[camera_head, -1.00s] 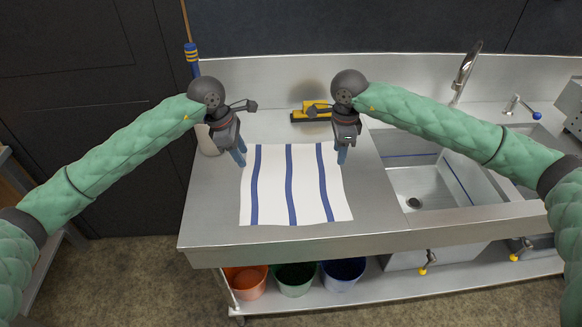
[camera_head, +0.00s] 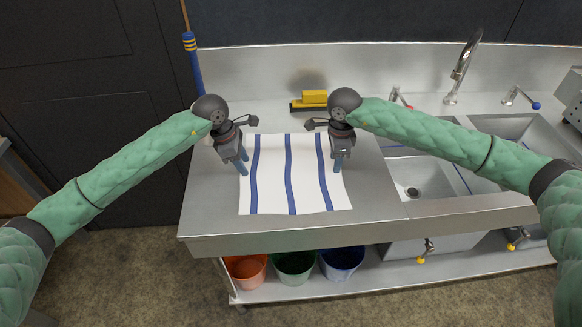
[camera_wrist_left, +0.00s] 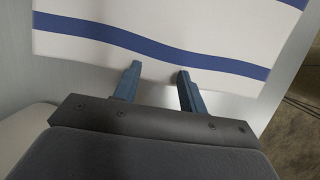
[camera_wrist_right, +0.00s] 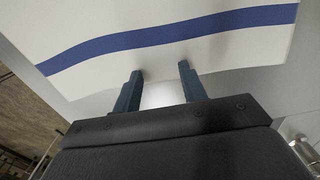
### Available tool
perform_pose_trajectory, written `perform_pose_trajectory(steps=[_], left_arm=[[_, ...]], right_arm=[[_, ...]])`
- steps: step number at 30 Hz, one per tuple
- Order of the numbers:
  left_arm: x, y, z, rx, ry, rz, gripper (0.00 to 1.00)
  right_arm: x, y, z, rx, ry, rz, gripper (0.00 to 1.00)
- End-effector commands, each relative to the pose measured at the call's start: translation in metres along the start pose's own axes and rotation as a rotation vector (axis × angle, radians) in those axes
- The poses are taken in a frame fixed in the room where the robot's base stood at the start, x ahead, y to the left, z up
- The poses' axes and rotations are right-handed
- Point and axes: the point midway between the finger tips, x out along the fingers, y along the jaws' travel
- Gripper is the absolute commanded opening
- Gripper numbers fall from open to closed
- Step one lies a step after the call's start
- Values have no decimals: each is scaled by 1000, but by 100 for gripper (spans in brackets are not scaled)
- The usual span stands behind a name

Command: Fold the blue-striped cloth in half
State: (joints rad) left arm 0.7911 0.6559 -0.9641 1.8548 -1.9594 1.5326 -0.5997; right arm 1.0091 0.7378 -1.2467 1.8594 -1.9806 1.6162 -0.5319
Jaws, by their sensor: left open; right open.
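The white cloth with blue stripes (camera_head: 305,180) lies flat and unfolded on the steel counter, its stripes running front to back. My left gripper (camera_head: 243,169) is open at the cloth's left edge. In the left wrist view its fingers (camera_wrist_left: 157,74) are apart, with their tips at the edge of the cloth (camera_wrist_left: 180,62). My right gripper (camera_head: 337,165) is open at the cloth's right edge. In the right wrist view its fingers (camera_wrist_right: 160,72) are apart, with their tips at the edge of the cloth (camera_wrist_right: 200,40). Neither holds cloth; I cannot tell whether the tips touch it.
A yellow-topped brush (camera_head: 314,98) lies behind the cloth. A sink (camera_head: 415,180) with a faucet (camera_head: 461,70) is on the right. Orange (camera_head: 246,268), green (camera_head: 295,265) and blue (camera_head: 342,262) buckets stand on the shelf below.

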Motion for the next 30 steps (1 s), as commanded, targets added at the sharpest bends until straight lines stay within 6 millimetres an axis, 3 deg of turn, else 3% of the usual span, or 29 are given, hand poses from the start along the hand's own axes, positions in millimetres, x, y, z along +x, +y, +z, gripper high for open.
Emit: perform_pose_trajectory(steps=[6,18,30], left_arm=[[2,0,-1,0,0,0,40],[2,0,-1,-1,1,-1,1],[2,0,-1,-1,1,-1,0]], right_arm=[[2,0,0,0,0,0,40],[2,0,0,0,0,1,1],[2,0,0,0,0,1,0]])
